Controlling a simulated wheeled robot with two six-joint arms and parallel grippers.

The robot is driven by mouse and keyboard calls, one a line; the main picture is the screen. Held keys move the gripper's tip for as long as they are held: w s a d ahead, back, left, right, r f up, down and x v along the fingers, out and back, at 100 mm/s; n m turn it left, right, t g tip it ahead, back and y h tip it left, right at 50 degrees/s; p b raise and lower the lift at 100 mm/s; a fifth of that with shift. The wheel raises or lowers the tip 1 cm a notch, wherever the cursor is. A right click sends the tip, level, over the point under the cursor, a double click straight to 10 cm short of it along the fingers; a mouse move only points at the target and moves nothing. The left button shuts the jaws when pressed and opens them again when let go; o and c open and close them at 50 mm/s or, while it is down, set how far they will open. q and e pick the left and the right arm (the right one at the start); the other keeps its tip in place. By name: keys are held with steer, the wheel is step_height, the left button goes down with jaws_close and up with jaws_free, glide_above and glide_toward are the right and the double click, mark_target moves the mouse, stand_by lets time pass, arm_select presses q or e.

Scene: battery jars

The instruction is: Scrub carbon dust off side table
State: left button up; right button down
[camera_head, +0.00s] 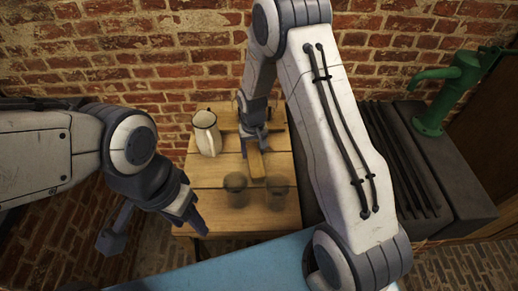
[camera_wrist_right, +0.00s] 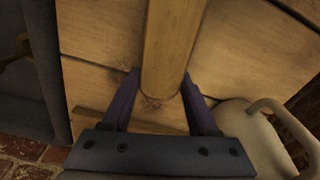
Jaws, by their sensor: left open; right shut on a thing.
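The wooden side table (camera_head: 205,175) stands against the brick wall. Two dark, roundish smudges of carbon dust lie on its near part, a left one (camera_head: 235,182) and a right one (camera_head: 277,185). My right gripper (camera_head: 254,146) is over the table behind the smudges, shut on a wooden handle (camera_head: 256,165). In the right wrist view the handle (camera_wrist_right: 172,45) runs between both fingers (camera_wrist_right: 160,105); its working end is not clear. My left gripper (camera_head: 198,222) is open and empty, by the table's front left corner.
A white enamel pitcher (camera_head: 207,135) stands at the table's back left, close to my right gripper; it also shows in the right wrist view (camera_wrist_right: 245,125). A dark ribbed sink (camera_head: 440,165) with a green hand pump (camera_head: 445,95) is at the right. A blue surface (camera_head: 235,265) lies in front.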

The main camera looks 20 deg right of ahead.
steer(key=shift+w+d+r, duration=0.1)
steer(key=shift+w+d, duration=0.1)
steer(key=shift+w, duration=0.6)
steer(key=shift+w+d, duration=0.2)
steer(key=shift+w, duration=0.6)
steer(key=shift+w+d, duration=0.3)
steer(key=shift+w, duration=0.7)
steer(key=shift+w+d, duration=0.25)
steer(key=shift+w, duration=0.7)
steer(key=shift+w+d, duration=0.3)
steer(key=shift+w, duration=0.7)
steer(key=shift+w+d+r+b, duration=0.1)
steer(key=shift+w+d+b, duration=0.1)
steer(key=shift+w, duration=0.5)
steer(key=shift+w+d+r+b, duration=0.1)
steer(key=shift+w+d, duration=0.1)
steer(key=shift+w, duration=0.45)
steer(key=shift+w+d+r, duration=0.1)
steer(key=shift+w+d, duration=0.2)
steer(key=shift+w, duration=0.45)
steer(key=r+p, duration=0.1)
steer(key=r, duration=0.1)
steer(key=r+p, duration=0.2)
steer(key=r, duration=0.1)
steer(key=shift+w+d+r+p, duration=0.2)
steer(key=shift+p, duration=0.1)
steer(key=shift+s+r, duration=0.1)
steer(key=shift+r, duration=0.15)
steer(key=shift+a+f, duration=0.15)
steer(key=shift+a, duration=0.15)
